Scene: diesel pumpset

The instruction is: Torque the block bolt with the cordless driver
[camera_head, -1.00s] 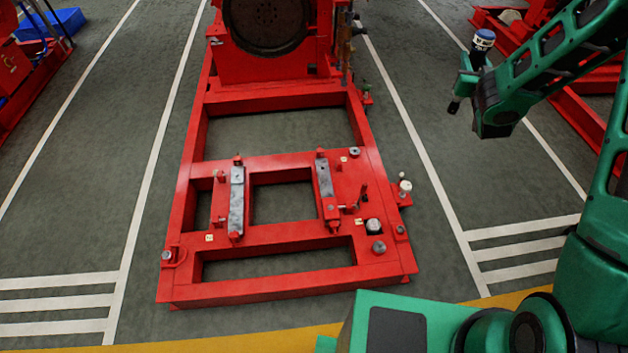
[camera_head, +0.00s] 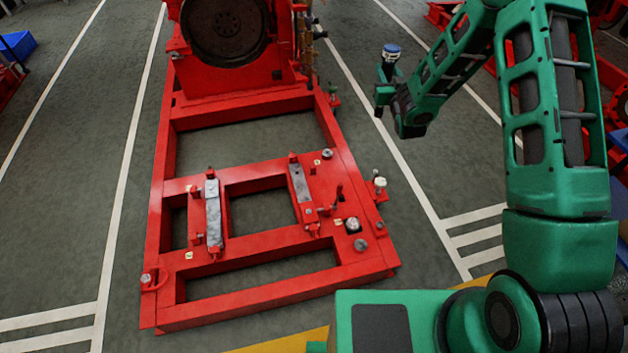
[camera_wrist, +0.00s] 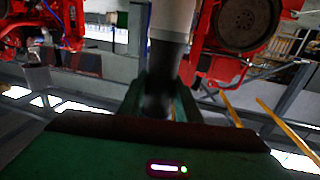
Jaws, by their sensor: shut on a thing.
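My gripper (camera_head: 384,90) is at upper right in the head view, over the floor to the right of the red base frame (camera_head: 250,305). It is shut on an upright dark tool with a blue and white top, taken to be the cordless driver (camera_head: 391,54). In the wrist view the driver (camera_wrist: 168,45) is a blurred grey and dark cylinder between the fingers (camera_wrist: 160,105). Two grey metal blocks (camera_head: 214,212) (camera_head: 303,184) lie on the frame's crossbars, with small red fittings at their ends. Which bolt is the block bolt, I cannot tell.
A large dark flywheel (camera_head: 225,25) on a red housing stands at the frame's far end. A white-topped post (camera_head: 380,186) and several bolt heads (camera_head: 353,224) stand up on the right side. Open floor lies between the frame and my gripper. A blue bin (camera_head: 17,45) is at far left.

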